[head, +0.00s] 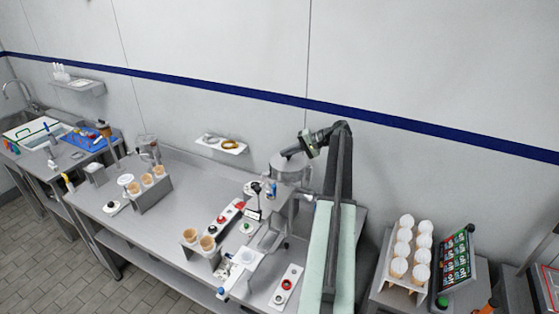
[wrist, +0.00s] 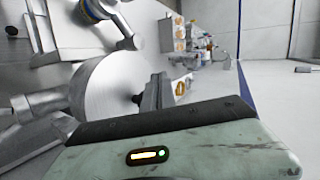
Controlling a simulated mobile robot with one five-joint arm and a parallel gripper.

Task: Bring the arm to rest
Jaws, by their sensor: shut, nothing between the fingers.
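My arm rises along the right of the worktop in the head view, bends at the top and points left. My gripper (head: 291,153) is at its end, dark and small, just above a round steel vessel (head: 290,170). In the wrist view my gripper (wrist: 151,93) shows as narrow grey fingers, shut and empty, beyond the pale green housing. The vessel's round lid (wrist: 100,98) appears close beside the fingers there; I cannot tell whether they touch.
The steel worktop (head: 160,215) carries cone holders, red-button panels and a metal stand. A small wall shelf (head: 220,145) is left of my gripper. A rack of white-topped cones (head: 405,285) stands at right. The wall above is clear.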

